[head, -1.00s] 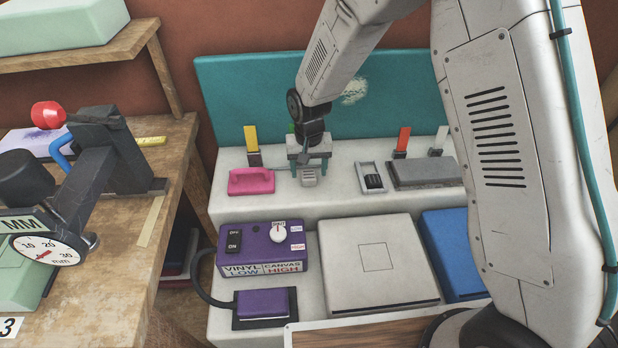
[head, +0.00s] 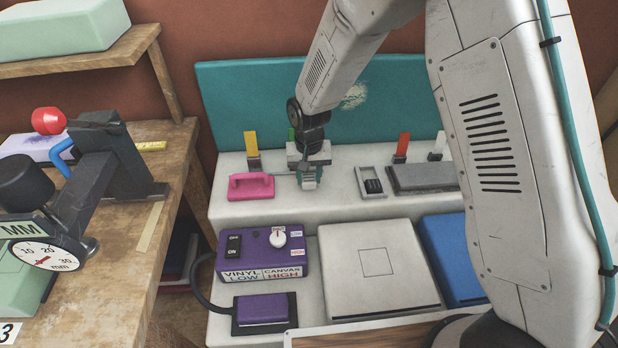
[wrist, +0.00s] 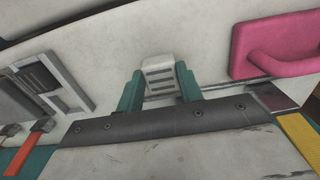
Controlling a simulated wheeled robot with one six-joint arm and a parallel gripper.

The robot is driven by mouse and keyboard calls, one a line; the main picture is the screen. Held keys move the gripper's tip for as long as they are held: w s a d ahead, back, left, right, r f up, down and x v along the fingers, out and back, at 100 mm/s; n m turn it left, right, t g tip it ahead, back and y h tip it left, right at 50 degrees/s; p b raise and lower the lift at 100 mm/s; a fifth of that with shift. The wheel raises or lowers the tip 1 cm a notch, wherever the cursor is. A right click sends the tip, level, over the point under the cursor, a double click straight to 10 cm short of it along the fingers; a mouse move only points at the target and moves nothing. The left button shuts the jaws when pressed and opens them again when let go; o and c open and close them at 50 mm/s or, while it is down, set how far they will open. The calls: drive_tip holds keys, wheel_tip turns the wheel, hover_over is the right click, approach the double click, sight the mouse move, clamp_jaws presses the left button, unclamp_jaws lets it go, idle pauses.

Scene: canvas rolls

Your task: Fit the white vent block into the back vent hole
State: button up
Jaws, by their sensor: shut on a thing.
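The white vent block (wrist: 159,77) has dark slots across its face. In the wrist view it sits between the teal fingers of my gripper (wrist: 159,90), which is shut on it. In the head view my gripper (head: 309,178) is low over the white back ledge, just right of the pink-handled tool, and mostly hides the block. I cannot tell whether the block still touches the ledge. I cannot make out the back vent hole for certain in either view.
The pink-handled tool (head: 251,187) is close on the left. A light tray with dark slotted pieces (head: 371,182) and a grey stone-like slab (head: 424,177) lie to the right. The purple control box (head: 262,252) and a white square panel (head: 378,270) stand lower in front.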

sight(310, 182)
drive_tip(key=r, duration=0.1)
drive_tip(key=s+r, duration=0.1)
drive_tip(key=r, duration=0.1)
drive_tip(key=shift+s+d, duration=0.1)
drive_tip(key=shift+d, duration=0.05)
drive_tip(key=s+d+r, duration=0.1)
drive_tip(key=s+d, duration=0.2)
drive_tip(key=s, duration=1.1)
drive_tip(key=w+d, duration=0.2)
drive_tip(key=d, duration=1.3)
drive_tip(key=w, duration=1)
drive_tip(key=w+f, duration=0.1)
drive_tip(key=w, duration=0.4)
drive_tip(key=shift+w+a, duration=0.1)
drive_tip(key=shift+a, duration=0.15)
drive_tip(key=shift+w+f, duration=0.15)
drive_tip(key=shift+f, duration=0.75)
drive_tip(key=shift+w+f, duration=0.15)
drive_tip(key=shift+f, duration=0.7)
